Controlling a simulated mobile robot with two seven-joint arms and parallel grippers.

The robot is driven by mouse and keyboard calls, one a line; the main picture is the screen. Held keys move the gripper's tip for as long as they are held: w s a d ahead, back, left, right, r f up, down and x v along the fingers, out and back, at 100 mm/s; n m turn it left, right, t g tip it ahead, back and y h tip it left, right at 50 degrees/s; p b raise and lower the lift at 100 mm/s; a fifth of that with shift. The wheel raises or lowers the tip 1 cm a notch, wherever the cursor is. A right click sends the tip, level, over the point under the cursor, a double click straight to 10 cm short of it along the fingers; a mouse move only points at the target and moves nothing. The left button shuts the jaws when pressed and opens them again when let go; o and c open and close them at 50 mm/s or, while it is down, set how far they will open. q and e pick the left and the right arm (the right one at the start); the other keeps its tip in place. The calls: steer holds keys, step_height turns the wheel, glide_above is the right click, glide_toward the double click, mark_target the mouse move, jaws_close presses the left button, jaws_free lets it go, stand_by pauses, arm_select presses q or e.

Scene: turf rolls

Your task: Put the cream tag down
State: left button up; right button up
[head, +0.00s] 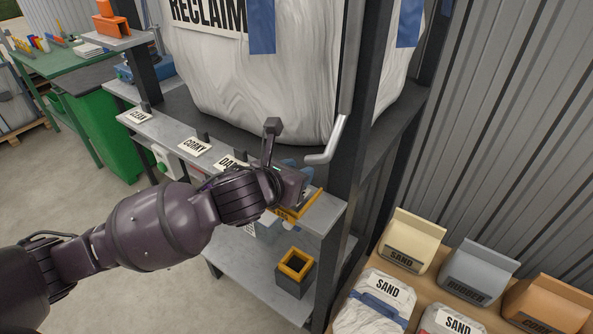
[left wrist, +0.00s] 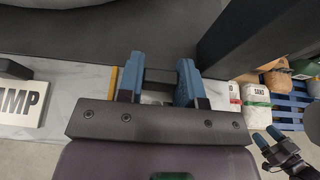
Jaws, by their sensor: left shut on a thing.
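My left gripper (head: 298,196) is at the right end of the grey shelf ledge (head: 165,132), low over it. In the left wrist view its two blue fingers (left wrist: 160,78) are closed on the dark grip of a tag, and a sliver of the cream tag (left wrist: 152,97) shows between them. Most of that tag is hidden by the gripper, so I cannot tell whether it touches the ledge. Cream tags reading CLEAN (head: 138,117), CORKY (head: 194,147) and DAMP (head: 229,163) stand along the ledge to the left. My right gripper (left wrist: 268,137) shows small in the left wrist view.
An orange-edged piece (head: 303,210) lies beside my left gripper. A dark post (head: 352,130) and grey lever handle (head: 328,150) stand close on the right. A white RECLAIM bag (head: 265,90) fills the back. An orange-rimmed box (head: 294,266) sits on the lower shelf.

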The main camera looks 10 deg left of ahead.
arm_select(q)
steer(key=shift+f, duration=0.45)
